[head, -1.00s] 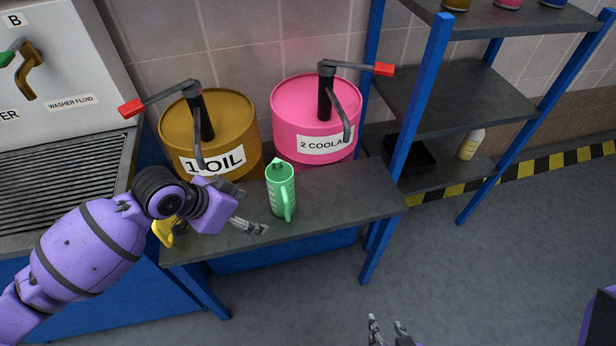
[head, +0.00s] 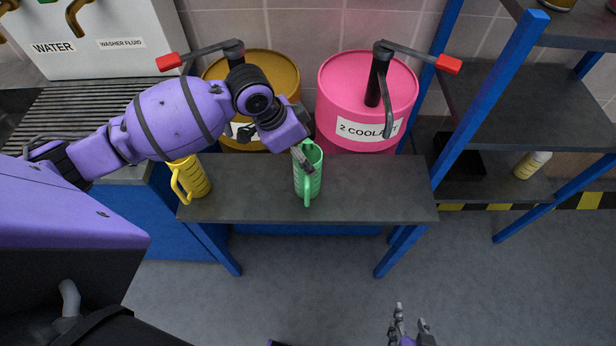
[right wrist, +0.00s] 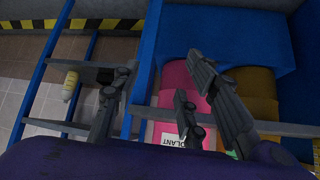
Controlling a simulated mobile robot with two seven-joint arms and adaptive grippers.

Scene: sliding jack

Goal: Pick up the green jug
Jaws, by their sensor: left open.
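The green jug (head: 314,186) stands upright on the dark bench in the head view, its handle facing the front. My left gripper (head: 303,157) comes in from the upper left and is at the jug's rim. It is open, and its fingers overlap the jug's top in the picture; I cannot tell if they touch it or reach inside. My right gripper (head: 410,328) is low in the head view, in front of the bench and away from the jug. In the right wrist view its fingers (right wrist: 165,105) are spread and empty.
A yellow jug (head: 190,180) stands at the bench's left end. The pink coolant drum (head: 365,95) and the brown oil drum (head: 285,72), partly behind my arm, stand behind the bench (head: 380,190). A blue-framed shelf (head: 480,115) is at the right. The bench's right part is clear.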

